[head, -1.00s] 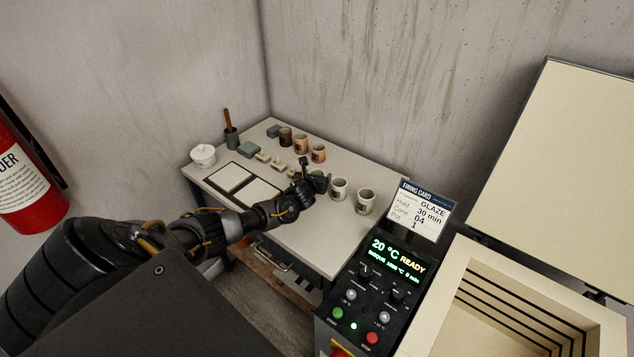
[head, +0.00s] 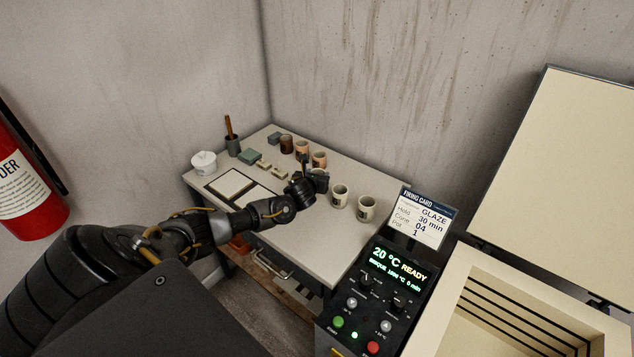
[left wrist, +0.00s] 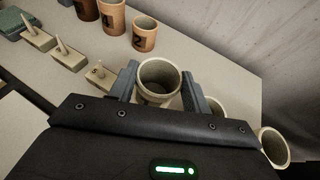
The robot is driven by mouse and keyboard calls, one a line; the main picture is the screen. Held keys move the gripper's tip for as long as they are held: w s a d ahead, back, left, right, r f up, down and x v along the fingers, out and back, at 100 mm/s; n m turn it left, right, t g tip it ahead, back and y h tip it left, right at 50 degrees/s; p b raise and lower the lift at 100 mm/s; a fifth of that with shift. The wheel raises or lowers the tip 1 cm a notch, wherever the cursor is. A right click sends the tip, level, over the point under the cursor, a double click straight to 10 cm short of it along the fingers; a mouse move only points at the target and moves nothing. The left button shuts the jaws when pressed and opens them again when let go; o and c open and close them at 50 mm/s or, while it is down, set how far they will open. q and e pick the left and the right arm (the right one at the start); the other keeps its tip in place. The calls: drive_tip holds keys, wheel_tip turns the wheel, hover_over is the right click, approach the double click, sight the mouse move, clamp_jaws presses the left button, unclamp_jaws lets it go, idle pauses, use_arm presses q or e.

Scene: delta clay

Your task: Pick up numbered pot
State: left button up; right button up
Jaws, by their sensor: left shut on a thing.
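My left gripper (head: 316,180) is over the right part of the table. In the left wrist view its two fingers (left wrist: 158,88) are shut on a cream pot (left wrist: 157,77), one finger on each side. The pot is upright and looks empty; its number is hidden, and I cannot tell whether its base touches the table. Two more cream pots (head: 340,195) (head: 367,208) stand to the right. Brown and orange pots (head: 302,149) stand at the back; in the wrist view one orange pot (left wrist: 144,36) shows a 2. My right gripper is not in view.
The firing card (head: 421,217) reads glaze, 30 min, cone 04, pot 1. The kiln (head: 457,290) at right has its lid (head: 560,170) raised; its panel (head: 385,285) reads 20 °C READY. Small cone stands (head: 264,162) and a white tub (head: 204,163) occupy the table's left.

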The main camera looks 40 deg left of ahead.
use_arm(q)
drive_tip(key=s+d+r+b, duration=0.5)
drive_tip(key=s+d+r, duration=0.2)
drive_tip(key=s, duration=0.3)
drive_tip(key=shift+s+d+r, duration=0.25)
drive_tip(key=shift+d+r, duration=0.15)
drive_tip(key=shift+r, duration=0.45)
